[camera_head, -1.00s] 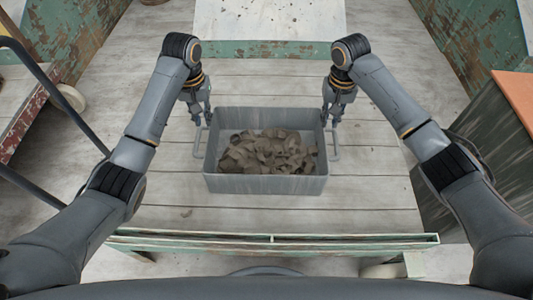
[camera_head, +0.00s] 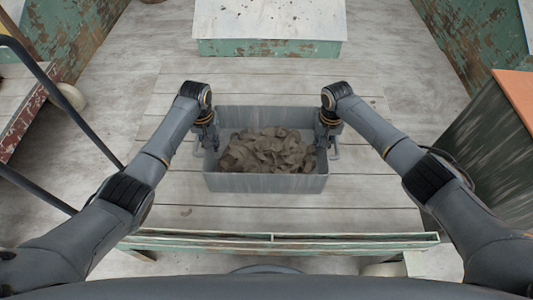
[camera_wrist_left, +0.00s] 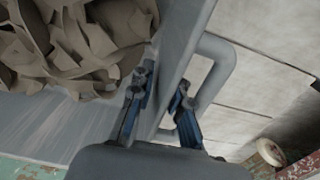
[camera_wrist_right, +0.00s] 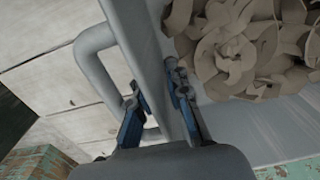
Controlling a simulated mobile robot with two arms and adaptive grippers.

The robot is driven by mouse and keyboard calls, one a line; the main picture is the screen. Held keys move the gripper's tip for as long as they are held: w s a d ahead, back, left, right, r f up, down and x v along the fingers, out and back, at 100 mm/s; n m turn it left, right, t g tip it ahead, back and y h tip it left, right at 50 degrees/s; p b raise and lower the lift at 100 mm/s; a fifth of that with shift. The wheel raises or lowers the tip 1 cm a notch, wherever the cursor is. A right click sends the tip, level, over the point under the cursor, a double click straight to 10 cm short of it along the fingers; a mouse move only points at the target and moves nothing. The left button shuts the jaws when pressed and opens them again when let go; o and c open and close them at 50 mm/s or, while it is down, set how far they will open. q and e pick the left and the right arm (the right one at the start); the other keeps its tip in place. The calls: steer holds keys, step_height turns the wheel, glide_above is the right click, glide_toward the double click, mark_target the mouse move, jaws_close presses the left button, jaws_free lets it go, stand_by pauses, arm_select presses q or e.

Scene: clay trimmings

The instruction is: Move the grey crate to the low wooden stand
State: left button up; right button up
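The grey crate (camera_head: 265,183) stands on a pale planked wooden surface (camera_head: 300,222) and holds clay trimmings (camera_head: 267,152). It has a bar handle on each short side; the left handle shows in the left wrist view (camera_wrist_left: 222,72), the right one in the right wrist view (camera_wrist_right: 92,60). My left gripper (camera_wrist_left: 162,88) is open astride the crate's left wall, one finger inside and one outside by the handle. My right gripper (camera_wrist_right: 157,88) is open astride the right wall in the same way. I cannot tell for certain which surface is the low wooden stand.
A green bench with a speckled white top (camera_head: 270,22) stands beyond the planks. A low planked piece with a peeling red edge (camera_head: 22,105) is at the left, behind a dark rail (camera_head: 70,115). A dark cabinet with an orange top (camera_head: 515,95) stands at the right.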

steer(key=shift+f, duration=0.1)
arm_select(q)
jaws_close()
arm_select(e)
jaws_close()
arm_select(q)
steer(key=shift+w+r, duration=0.1)
steer(key=shift+r, duration=0.1)
arm_select(e)
steer(key=shift+w+r, duration=0.1)
steer(key=shift+r, duration=0.15)
